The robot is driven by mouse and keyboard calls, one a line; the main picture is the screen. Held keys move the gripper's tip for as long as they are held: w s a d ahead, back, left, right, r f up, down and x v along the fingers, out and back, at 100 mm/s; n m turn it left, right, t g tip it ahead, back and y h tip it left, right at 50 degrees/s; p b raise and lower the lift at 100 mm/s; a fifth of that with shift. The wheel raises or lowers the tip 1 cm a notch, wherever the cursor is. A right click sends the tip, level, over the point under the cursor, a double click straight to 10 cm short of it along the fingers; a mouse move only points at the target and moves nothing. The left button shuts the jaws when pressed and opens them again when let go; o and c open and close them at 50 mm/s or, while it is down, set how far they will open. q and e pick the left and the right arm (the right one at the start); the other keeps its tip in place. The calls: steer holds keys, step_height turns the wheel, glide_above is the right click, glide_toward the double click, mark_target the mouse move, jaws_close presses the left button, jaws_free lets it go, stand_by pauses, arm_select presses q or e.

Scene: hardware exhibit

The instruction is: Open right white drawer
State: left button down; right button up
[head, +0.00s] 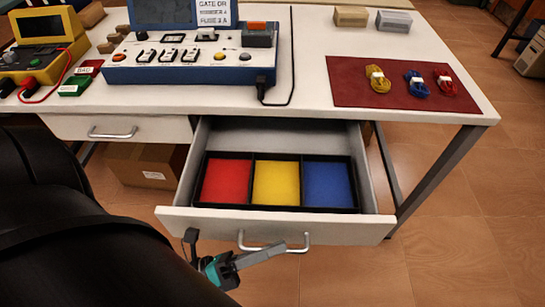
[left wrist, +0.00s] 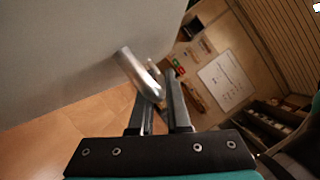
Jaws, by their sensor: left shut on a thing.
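The right white drawer (head: 270,226) is pulled out from under the table, and its inside shows. It holds a black tray (head: 252,157) with red, yellow and blue compartments. A silver bar handle (head: 304,246) is on the drawer front. My left gripper (head: 278,249) is at this handle, its fingers reaching across it from the left. In the left wrist view the handle (left wrist: 138,72) runs in between the two fingers (left wrist: 160,88), which are shut on it. The drawer front fills the upper left there. My right gripper is not in view.
The left drawer (head: 120,128) is closed, with a cardboard box (head: 145,165) below it. The white table (head: 312,90) bears a blue switch panel (head: 190,60), a yellow meter (head: 40,45) and a dark red mat (head: 400,97) with coiled cables. Open floor lies right of the drawer.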

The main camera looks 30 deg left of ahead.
arm_select(q)
steer(key=shift+s, duration=0.2)
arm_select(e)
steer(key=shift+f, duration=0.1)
arm_select(q)
steer(key=c, duration=0.9)
jaws_free()
steer(key=shift+d, duration=0.1)
steer(key=shift+b+v, duration=0.65)
steer(key=shift+v, duration=7)
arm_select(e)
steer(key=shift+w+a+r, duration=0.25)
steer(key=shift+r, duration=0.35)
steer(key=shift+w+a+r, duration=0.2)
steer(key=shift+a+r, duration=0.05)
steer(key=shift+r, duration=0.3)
arm_select(q)
steer(key=shift+f, duration=0.1)
